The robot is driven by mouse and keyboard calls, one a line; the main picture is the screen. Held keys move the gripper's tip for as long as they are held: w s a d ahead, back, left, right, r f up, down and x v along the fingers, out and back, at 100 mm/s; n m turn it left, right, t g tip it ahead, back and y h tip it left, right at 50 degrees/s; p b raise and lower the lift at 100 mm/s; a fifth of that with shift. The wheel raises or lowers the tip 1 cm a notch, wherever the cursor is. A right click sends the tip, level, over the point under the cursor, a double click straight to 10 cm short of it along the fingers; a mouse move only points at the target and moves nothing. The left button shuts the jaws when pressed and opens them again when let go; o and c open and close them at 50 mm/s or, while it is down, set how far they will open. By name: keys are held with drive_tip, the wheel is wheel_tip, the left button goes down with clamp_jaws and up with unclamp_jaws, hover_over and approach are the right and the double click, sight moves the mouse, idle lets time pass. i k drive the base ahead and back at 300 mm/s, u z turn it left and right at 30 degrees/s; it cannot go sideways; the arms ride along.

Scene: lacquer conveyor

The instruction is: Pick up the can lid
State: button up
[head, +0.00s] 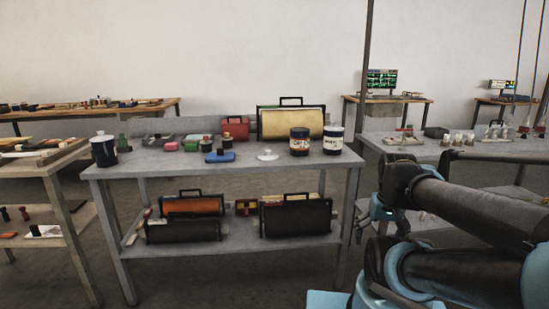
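A small white lid with a knob on top (267,155), which looks like the can lid, lies flat on the grey metal table (215,171), near its front edge and right of the middle. Nothing covers it. To its right stand a brown can with a pale label (299,142) and a dark blue and white can (333,140), both apart from it. My arm, black with blue joints, fills the lower right, well to the right of and nearer than the lid. My gripper's fingers do not show.
A blue block (220,157) and several small coloured items lie left of the lid. A yellow-fronted case (290,121) stands behind it. A dark canister (104,151) stands at the table's left end. A lower shelf (235,237) holds more cases. Floor shows in front.

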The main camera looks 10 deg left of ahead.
sight(266, 156)
drive_tip(key=k, duration=1.15)
drive_tip(key=z, duration=0.45)
drive_tip(key=i, duration=1.25)
drive_tip(key=u, duration=0.65)
drive_tip(key=i, duration=0.5)
drive_tip(key=u, duration=0.4)
